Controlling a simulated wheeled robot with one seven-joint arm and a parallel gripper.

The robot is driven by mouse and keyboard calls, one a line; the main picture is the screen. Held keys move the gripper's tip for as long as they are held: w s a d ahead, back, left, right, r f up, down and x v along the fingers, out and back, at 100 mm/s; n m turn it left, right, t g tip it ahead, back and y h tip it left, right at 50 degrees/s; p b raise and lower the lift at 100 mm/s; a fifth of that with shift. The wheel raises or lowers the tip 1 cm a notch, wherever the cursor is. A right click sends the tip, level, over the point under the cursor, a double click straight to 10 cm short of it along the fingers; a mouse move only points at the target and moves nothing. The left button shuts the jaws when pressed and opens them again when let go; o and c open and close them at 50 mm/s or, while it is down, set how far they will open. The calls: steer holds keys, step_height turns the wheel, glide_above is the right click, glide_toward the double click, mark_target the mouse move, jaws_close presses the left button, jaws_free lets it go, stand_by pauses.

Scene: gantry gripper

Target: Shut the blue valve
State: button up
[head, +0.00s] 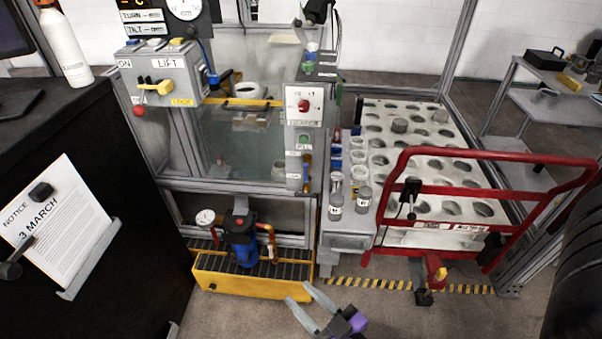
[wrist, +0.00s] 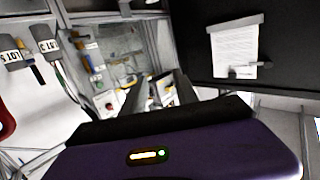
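I cannot tell for sure which part is the blue valve. A blue pump-like body (head: 241,241) with a dark top and an orange pipe stands in a yellow tray low at the centre of the head view. A small blue fitting with a dark lever (head: 214,80) is beside the LIFT box. My gripper (head: 299,295) is at the bottom of the head view, in front of the tray and to its right. Its two fingers are apart with nothing between them, and it touches nothing. In the wrist view the open fingers (wrist: 160,92) point toward the bench.
The yellow tray (head: 238,286) sits on the floor under the glass-fronted bench. A red rail frame (head: 490,155) stands before the white rack at right. A black cabinet (head: 120,215) with a notice (head: 60,228) is at left. Floor around my gripper is clear.

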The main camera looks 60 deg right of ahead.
steer(key=w+d+f+m+h, duration=0.2)
steer(key=w+d+h, duration=0.1)
steer(key=w+d, duration=0.35)
steer(key=m+g+h+p, duration=0.2)
steer(key=m+g+h, duration=0.3)
steer(key=g+h, duration=0.1)
glide_toward(306, 171)
steer(key=d, duration=0.1)
steer(key=shift+b+x, duration=1.05)
steer(key=shift+x, duration=3.15)
steer(key=shift+w+a, duration=0.15)
steer(key=shift+w, duration=0.05)
jaws_close()
